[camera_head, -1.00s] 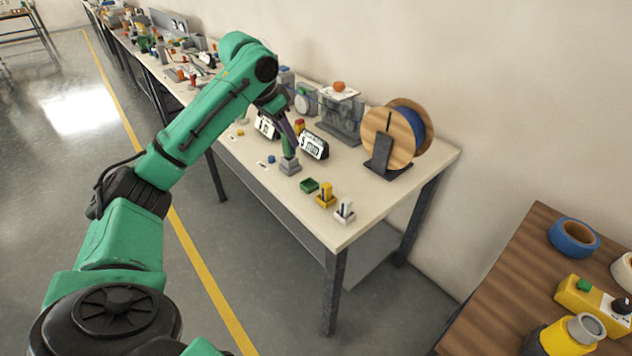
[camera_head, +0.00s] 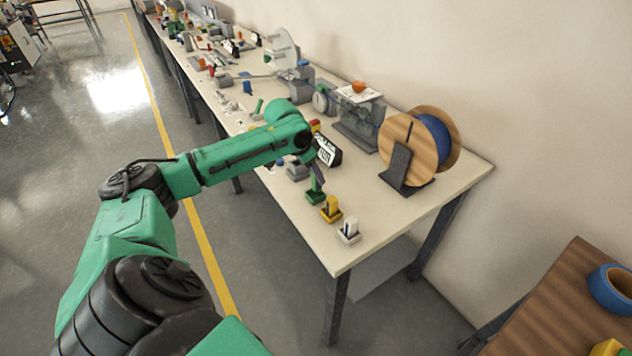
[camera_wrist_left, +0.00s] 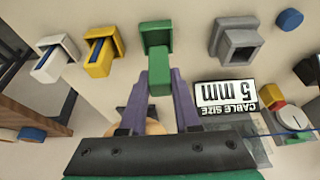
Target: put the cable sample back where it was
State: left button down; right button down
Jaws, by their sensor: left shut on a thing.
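My left gripper (camera_wrist_left: 158,100) has purple fingers and is shut on a green upright cable sample (camera_wrist_left: 159,72). In the head view the left gripper (camera_head: 318,170) is over the green holder (camera_head: 315,198), with the sample (camera_head: 317,183) under it. In the wrist view the sample's far end lines up with the green holder (camera_wrist_left: 155,33); I cannot tell if it is seated or just above. The grey holder (camera_wrist_left: 236,41), also in the head view (camera_head: 298,172), stands beside it and looks empty. My right gripper is not in view.
Yellow (camera_head: 331,211) and white (camera_head: 349,232) holders with samples stand towards the table's near corner. A cable size display (camera_head: 328,150) reading 5 mm in the wrist view, a small blue disc (camera_wrist_left: 290,19) and a wooden cable spool (camera_head: 410,145) are close by.

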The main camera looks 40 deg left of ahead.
aim_at(313, 179)
pick_arm(q)
jog(key=f, duration=0.3)
jog(key=shift+s, duration=0.25)
jog(key=shift+f, duration=0.15)
jog(key=c, duration=0.6)
grip_release()
jog(key=shift+w, duration=0.1)
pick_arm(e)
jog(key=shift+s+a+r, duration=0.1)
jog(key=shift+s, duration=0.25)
pick_arm(q)
jog(key=b+v, duration=0.1)
jog(key=v, duration=1.1)
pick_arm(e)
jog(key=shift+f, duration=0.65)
